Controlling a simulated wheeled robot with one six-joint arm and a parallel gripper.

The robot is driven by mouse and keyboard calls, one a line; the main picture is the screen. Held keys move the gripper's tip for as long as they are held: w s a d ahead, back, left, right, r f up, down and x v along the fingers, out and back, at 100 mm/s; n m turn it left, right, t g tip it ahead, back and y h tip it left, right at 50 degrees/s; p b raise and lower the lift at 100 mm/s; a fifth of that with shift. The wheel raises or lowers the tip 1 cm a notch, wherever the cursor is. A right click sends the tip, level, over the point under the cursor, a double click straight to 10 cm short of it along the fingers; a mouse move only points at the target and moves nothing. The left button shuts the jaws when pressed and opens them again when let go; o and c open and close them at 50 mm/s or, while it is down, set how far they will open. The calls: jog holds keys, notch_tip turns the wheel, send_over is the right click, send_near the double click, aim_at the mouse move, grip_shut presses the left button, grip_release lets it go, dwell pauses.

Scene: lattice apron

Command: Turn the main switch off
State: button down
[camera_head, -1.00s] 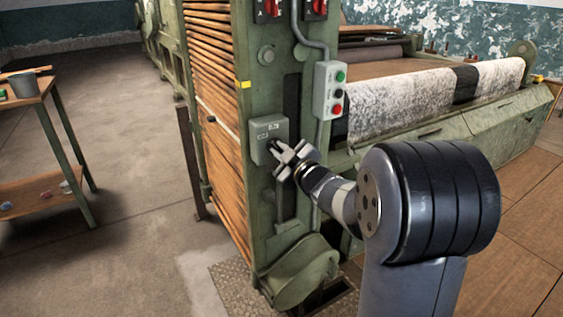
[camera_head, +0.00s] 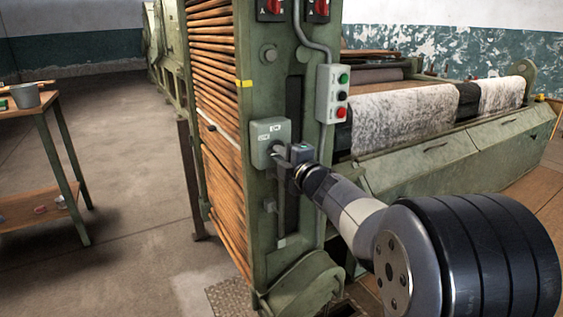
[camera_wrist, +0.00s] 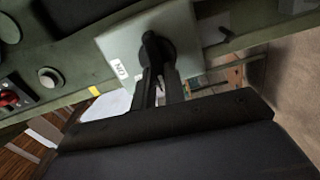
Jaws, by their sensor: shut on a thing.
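The main switch is a pale grey-green box (camera_head: 262,140) on the green machine column, with small white labels on its face. In the wrist view the box (camera_wrist: 188,30) shows a black rotary handle (camera_wrist: 152,46) and a white label (camera_wrist: 121,69) beside it, seemingly reading ON. My gripper (camera_head: 284,152) is at the lower right of the box in the head view. In the wrist view my gripper's dark fingers (camera_wrist: 158,80) are shut on the handle, one on each side. In the head view the handle is mostly hidden by my gripper.
A push-button box (camera_head: 333,94) with green, dark and red buttons hangs to the upper right. Red rotary switches (camera_head: 270,9) sit at the column top. A conduit (camera_head: 299,30) runs down the column. A table (camera_head: 50,112) stands left, with bare floor between.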

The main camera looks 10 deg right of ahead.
jog(key=shift+f+n, duration=0.1)
jog(key=shift+n, duration=0.4)
jog(key=c, duration=1.5)
grip_release()
jog(key=shift+o, duration=0.2)
jog(key=shift+s, duration=0.1)
jog(key=p+v, duration=0.2)
jog(key=v, duration=0.8)
jog(key=shift+s, duration=0.3)
jog(key=shift+d, duration=0.1)
